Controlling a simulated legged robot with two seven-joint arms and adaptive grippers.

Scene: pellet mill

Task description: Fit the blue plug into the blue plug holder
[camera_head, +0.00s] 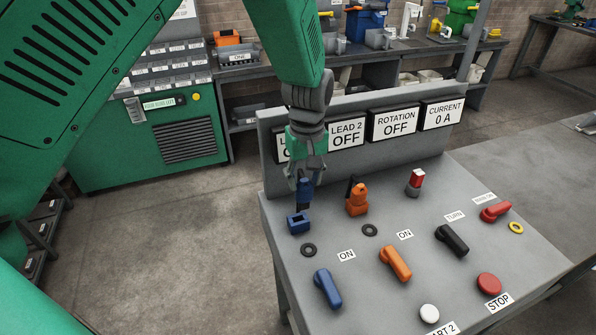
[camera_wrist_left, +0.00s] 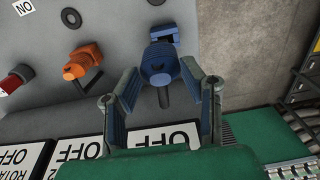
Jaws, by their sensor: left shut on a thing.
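The blue plug (camera_head: 304,190) is between the fingers of my left gripper (camera_head: 303,176), which is shut on it and points down at the panel's far left corner. In the left wrist view the plug (camera_wrist_left: 157,64) sits between the two fingertips (camera_wrist_left: 158,74), its dark stem toward the palm. The blue plug holder (camera_head: 298,223), a small open square socket, stands on the panel just below the plug. It also shows just beyond the plug in the wrist view (camera_wrist_left: 165,34), partly hidden. The plug appears just above the holder; I cannot tell whether they touch. My right gripper is not in view.
Blue, orange, black and red switch handles (camera_head: 327,288) rise from the panel (camera_head: 350,275). A raised display board (camera_head: 355,150) stands behind the gripper.

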